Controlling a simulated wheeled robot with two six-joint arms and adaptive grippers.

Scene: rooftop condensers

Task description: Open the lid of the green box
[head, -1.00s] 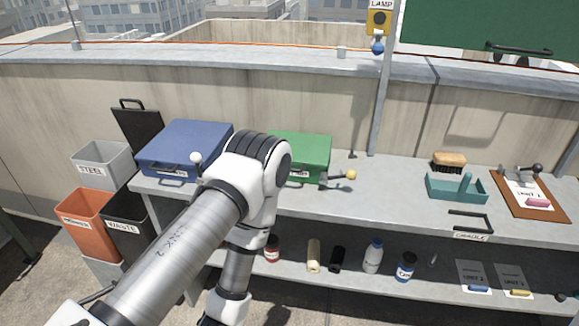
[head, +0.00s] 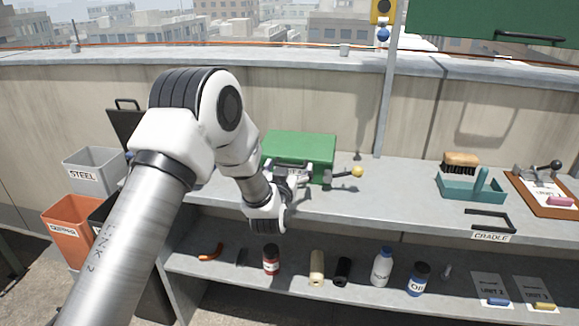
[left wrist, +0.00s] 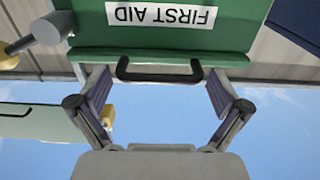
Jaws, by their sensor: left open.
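The green box (head: 300,146) stands on the shelf top with its lid down. In the left wrist view, which is upside down, the box front (left wrist: 160,38) shows a white FIRST AID label (left wrist: 160,14) and a black handle (left wrist: 160,73). My left gripper (head: 293,174) is at the front of the box. In the left wrist view its open fingers (left wrist: 159,84) stand on either side of the handle, with a gap to each end. Whether they touch the box, I cannot tell. My right gripper is not in view.
A lever with a yellow knob (head: 358,171) sticks out beside the box's right front. A teal caddy (head: 470,188) and a black cradle (head: 490,219) are farther right. Bottles stand on the lower shelf (head: 300,285). Bare shelf top lies between lever and caddy.

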